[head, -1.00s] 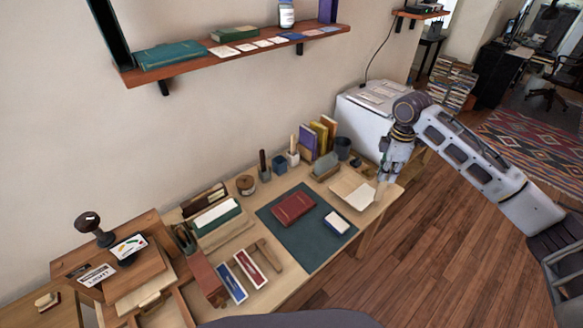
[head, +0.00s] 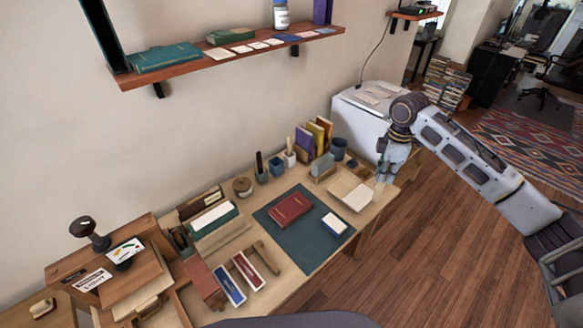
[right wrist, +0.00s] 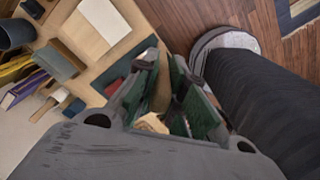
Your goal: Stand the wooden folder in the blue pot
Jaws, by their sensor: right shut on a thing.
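The blue pot (head: 277,169) stands among small pots along the back of the desk; its mouth looks empty. It also shows small in the right wrist view (right wrist: 75,108). My right gripper (head: 383,178) is over the right end of the desk, well to the right of the pot. In the right wrist view my right gripper (right wrist: 172,98) is shut on a pale wooden piece (right wrist: 152,123), which I take for the wooden folder. The fingers hide most of it, so its length and tilt are unclear. My left gripper is out of view.
A pale cup (head: 290,158) with a stick and a dark pot (head: 262,174) with a dark-handled tool flank the blue pot. Upright books (head: 316,138) and a dark cup (head: 339,146) stand to the right.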

